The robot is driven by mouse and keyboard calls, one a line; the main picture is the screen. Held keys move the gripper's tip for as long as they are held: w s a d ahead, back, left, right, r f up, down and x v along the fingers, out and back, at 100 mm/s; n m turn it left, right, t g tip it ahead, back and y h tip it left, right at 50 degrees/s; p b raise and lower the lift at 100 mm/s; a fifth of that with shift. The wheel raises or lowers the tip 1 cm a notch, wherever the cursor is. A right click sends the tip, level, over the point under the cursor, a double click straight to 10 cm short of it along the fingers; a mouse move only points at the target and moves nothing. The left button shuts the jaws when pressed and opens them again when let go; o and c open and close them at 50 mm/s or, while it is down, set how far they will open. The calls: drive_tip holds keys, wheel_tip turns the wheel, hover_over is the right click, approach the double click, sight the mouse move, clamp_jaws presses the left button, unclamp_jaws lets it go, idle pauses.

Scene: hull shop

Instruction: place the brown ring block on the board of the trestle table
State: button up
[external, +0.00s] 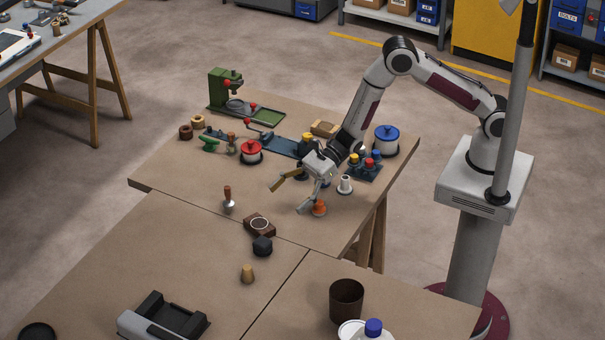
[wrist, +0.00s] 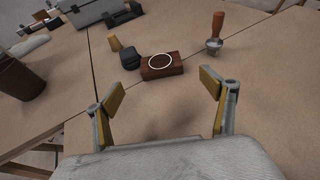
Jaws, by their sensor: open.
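The brown ring block (external: 259,232), a low reddish-brown block with a white ring on its top face, lies flat close to a seam between table boards. It also shows in the wrist view (wrist: 162,73), beyond the fingertips and roughly between them. The trestle table's board (external: 200,170) is the brown top under my arm. My gripper (external: 288,200) is open and empty, above that board and up and to the right of the block in the external view. Its two spread fingers frame the lower middle of the wrist view (wrist: 163,92).
A black knob (external: 262,246) is beside the block, with a tan cone (external: 247,274) below it. A wooden-handled tool (external: 228,199) stands to the left. An orange piece (external: 319,208) and white spool (external: 345,185) are near my gripper. Bare board lies left of the tool.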

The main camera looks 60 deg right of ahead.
drive_tip(key=w+d+r+m+t+h, duration=0.2)
drive_tip(key=w+d+r+m, duration=0.1)
drive_tip(key=d+r+m, duration=0.35)
drive_tip(key=w+d+r+m+t+h, duration=0.2)
drive_tip(key=w+d+r+m+h, duration=0.1)
drive_tip(key=w+d+r+m, duration=0.25)
drive_tip(key=s+d+r+m+h, duration=0.25)
drive_tip(key=d+r+m, duration=0.35)
drive_tip(key=d, duration=0.4)
drive_tip(key=s+d+r+m+h, duration=0.2)
drive_tip(key=s+d+r+m, duration=0.25)
drive_tip(key=d+m, duration=0.35)
drive_tip(key=s+d+r+m+g+h, duration=0.1)
drive_tip(key=s+d+r+m+h, duration=0.3)
drive_tip(key=s+d+m, duration=0.8)
drive_tip(key=s+d+m+g+y, duration=0.1)
drive_tip(key=s+d+m+g, duration=0.1)
drive_tip(key=s+m, duration=0.9)
drive_tip(key=s, duration=0.8)
drive_tip(key=shift+d+f+g, duration=0.3)
drive_tip(key=shift+d+f, duration=0.05)
drive_tip(key=shift+f, duration=0.05)
